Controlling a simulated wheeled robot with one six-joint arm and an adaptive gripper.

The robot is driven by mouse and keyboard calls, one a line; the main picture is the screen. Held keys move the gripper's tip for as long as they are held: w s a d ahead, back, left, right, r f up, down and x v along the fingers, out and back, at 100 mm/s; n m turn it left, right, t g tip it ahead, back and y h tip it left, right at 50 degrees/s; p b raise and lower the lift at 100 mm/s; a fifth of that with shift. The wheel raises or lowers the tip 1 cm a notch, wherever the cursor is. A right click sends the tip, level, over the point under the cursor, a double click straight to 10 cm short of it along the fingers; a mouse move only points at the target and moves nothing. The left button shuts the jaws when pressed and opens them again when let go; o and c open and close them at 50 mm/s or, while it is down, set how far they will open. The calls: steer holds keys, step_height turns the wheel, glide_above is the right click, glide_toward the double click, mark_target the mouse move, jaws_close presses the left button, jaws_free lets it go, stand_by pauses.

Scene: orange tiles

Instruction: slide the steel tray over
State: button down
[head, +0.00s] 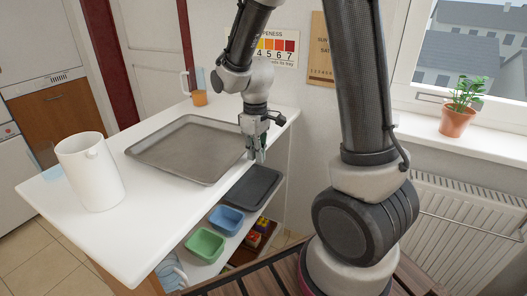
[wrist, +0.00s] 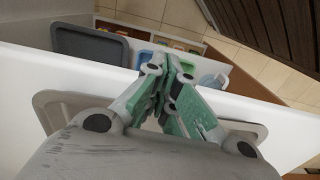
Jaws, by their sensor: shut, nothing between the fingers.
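The steel tray (head: 185,150) is a wide, shallow grey tray with a raised rim, lying flat and empty on the white counter (head: 125,225). My gripper (head: 258,157) points down at the tray's right end, close to the counter's edge. Its fingers are shut with nothing between them. In the wrist view the closed fingertips (wrist: 174,66) reach past the tray's rim towards the counter's edge. The tray (wrist: 52,102) is there mostly hidden behind my gripper. I cannot tell whether the fingers touch the rim.
A white pitcher (head: 88,172) stands on the counter left of the tray. An orange cup (head: 199,98) stands behind it. Shelves below hold a dark tray (head: 252,187), a blue bin (head: 226,220) and a green bin (head: 205,245). The counter's front left is clear.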

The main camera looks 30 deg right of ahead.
mark_target(211, 145)
steer(key=shift+w+a, duration=0.2)
steer(key=shift+w, duration=0.1)
steer(key=w+a, duration=0.3)
steer(key=w, duration=0.1)
steer(key=w+a, duration=0.3)
steer(key=w, duration=0.2)
steer(key=w+a, duration=0.3)
steer(key=w, duration=0.2)
steer(key=shift+w+a, duration=0.2)
steer(key=shift+a, duration=0.1)
